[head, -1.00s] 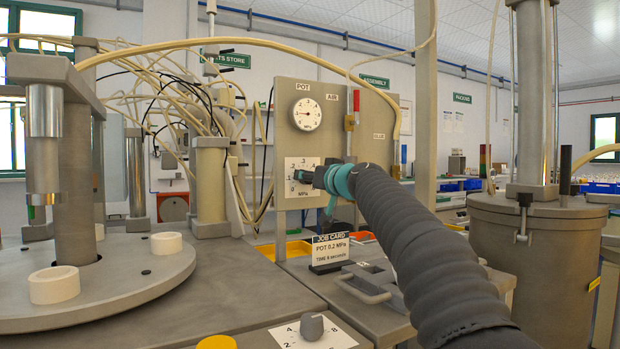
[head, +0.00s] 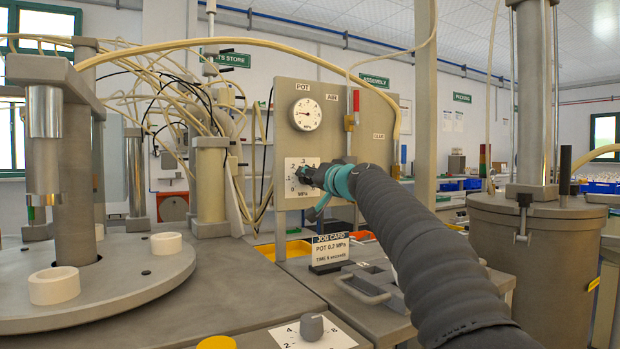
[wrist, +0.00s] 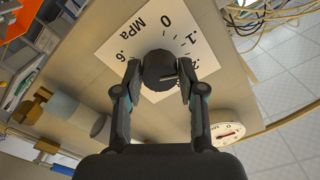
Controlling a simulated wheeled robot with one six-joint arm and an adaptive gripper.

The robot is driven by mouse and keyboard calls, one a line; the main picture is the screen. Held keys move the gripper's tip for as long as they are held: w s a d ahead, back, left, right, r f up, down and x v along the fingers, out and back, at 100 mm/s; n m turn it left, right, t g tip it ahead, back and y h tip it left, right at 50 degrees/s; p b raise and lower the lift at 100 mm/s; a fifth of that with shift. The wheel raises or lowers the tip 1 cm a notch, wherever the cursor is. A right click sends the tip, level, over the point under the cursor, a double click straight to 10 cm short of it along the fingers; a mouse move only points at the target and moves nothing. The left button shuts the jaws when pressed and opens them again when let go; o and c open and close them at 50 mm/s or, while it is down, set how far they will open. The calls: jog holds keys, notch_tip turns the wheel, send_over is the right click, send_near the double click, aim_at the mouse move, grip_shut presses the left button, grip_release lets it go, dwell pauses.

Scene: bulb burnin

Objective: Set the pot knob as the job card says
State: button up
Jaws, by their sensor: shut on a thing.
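The pot knob (wrist: 158,70) is dark and round, on a white dial plate (wrist: 118,38) marked from 0 to .6 MPa. My gripper (wrist: 158,82) is shut on the knob, one finger on each side. In the wrist view a pale line on the knob points right, toward the area of the .2 mark; the exact reading is unclear. In the head view my gripper hides part of the dial plate (head: 291,163). The job card (head: 329,250) reads POT 0.2 MPa and TIME 6 seconds. The POT gauge (head: 306,114) is above the dial.
Another knob (head: 312,327) sits on a white scale at the front. A round turntable (head: 150,270) with white rings is at left. A grey handled fixture (head: 368,284) stands below my arm. A large grey pot (head: 535,260) is at right.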

jog(key=shift+m, duration=2)
jog(key=shift+p, duration=0.3)
jog(key=o, duration=1.1)
jog(key=shift+d, duration=0.1)
jog(key=v, duration=1.2)
